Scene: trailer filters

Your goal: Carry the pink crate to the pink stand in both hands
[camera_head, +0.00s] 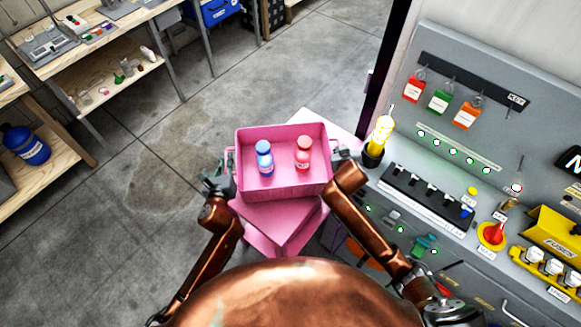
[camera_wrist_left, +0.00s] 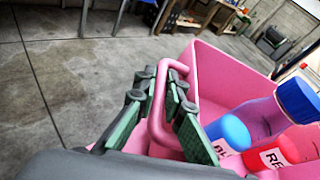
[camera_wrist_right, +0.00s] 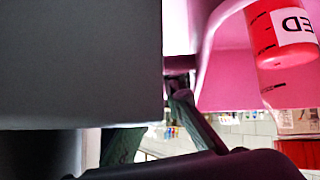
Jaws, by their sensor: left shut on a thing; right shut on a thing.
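The pink crate (camera_head: 300,190) is held level in front of me, with a blue bottle (camera_head: 264,158) and a red bottle (camera_head: 303,154) upright inside. My left gripper (camera_head: 226,172) is shut on its left handle; the left wrist view shows the green-padded fingers around the pink handle bar (camera_wrist_left: 159,108). My right gripper (camera_head: 345,154) is at the crate's right side, shut on its handle, which is mostly hidden. Below the crate is a pink stand-like block (camera_head: 272,222). Whether the crate touches it cannot be told.
A grey panel bench (camera_head: 440,185) with switches, tags and a yellow lamp (camera_head: 381,135) stands close on the right. Wooden shelves (camera_head: 110,45) with tools stand at the far left. The concrete floor (camera_head: 150,160) to the left is clear.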

